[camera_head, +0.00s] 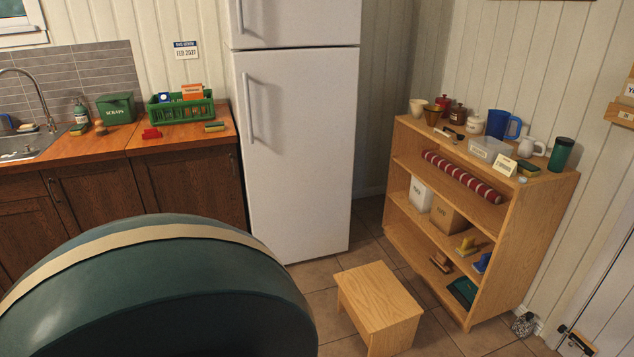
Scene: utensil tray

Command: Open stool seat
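A small light-wood stool (378,296) stands on the tiled floor, low and right of the middle of the view. Its flat seat lies level on the body, and I see no gap under it, so it looks closed. Its lower front is cut off by the bottom edge of the view. Neither of my grippers is in view.
A wooden shelf unit (546,186) with cups, boxes and a striped roll stands right of the stool. A white fridge (303,160) stands behind it. A wooden counter (112,139) is at the left. Bare tiles (322,305) lie around the stool. The lower left is blocked from sight.

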